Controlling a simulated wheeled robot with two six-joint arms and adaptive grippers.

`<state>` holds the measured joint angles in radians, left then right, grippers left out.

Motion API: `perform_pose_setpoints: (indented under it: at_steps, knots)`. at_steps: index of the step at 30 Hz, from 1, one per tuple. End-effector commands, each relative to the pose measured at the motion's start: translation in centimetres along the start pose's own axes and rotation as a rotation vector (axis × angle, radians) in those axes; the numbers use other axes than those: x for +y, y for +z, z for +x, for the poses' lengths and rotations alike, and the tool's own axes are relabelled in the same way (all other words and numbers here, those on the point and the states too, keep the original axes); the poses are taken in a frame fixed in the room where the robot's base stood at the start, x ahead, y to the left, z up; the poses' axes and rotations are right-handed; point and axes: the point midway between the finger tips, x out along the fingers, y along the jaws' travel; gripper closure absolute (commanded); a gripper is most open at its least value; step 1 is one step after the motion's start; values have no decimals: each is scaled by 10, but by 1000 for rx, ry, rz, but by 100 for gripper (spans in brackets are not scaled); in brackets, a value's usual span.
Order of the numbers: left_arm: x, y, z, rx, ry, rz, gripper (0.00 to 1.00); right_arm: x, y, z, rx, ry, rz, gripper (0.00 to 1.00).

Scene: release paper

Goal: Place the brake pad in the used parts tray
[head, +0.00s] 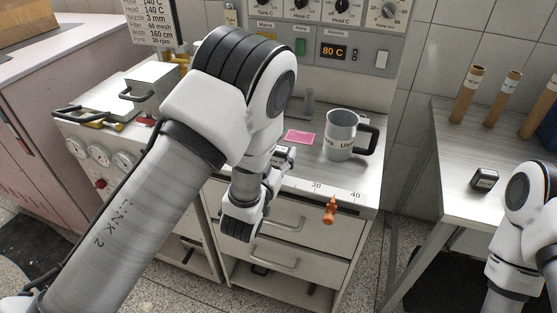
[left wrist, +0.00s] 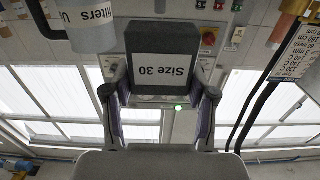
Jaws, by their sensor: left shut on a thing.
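My left gripper (left wrist: 161,92) is shut on a dark grey block (left wrist: 153,42) with a white label reading "Size 30", upside down in the left wrist view. In the head view the left gripper (head: 276,177) is over the counter's front edge, partly hidden by my arm, and the block (head: 284,155) shows only in part. I cannot make out a brake pad or a used parts tray by name. A grey jug (head: 341,132) with a black handle stands right of the gripper; its partial lettering includes "filters" in the left wrist view (left wrist: 88,32). My right gripper is out of view.
A pink card (head: 299,138) lies on the counter (head: 310,172) behind the gripper. An orange object (head: 330,210) is at the front edge. A small black labelled block (head: 484,179) and brown tubes (head: 467,95) stand on the right table (head: 450,150). Drawers (head: 300,235) are below.

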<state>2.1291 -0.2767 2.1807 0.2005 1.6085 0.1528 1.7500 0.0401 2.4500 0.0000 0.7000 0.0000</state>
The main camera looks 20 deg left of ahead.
Motion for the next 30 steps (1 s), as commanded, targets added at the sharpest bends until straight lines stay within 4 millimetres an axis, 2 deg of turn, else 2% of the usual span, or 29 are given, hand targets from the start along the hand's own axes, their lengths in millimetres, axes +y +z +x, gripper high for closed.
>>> perform_pose_setpoints:
  at_steps: [6,16,17,18,19,27,30]
  knots:
    - [2,33,2,-1,0,-2,85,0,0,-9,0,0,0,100]
    - [2,40,2,1,0,0,85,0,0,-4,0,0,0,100]
    - [2,40,2,0,0,0,40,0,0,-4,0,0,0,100]
    - [2,39,2,0,0,0,26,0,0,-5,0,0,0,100]
    - [2,38,2,0,0,0,19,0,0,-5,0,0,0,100]
    - [2,38,2,0,0,0,19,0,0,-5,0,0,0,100]
    - [2,32,2,1,0,0,19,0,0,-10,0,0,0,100]
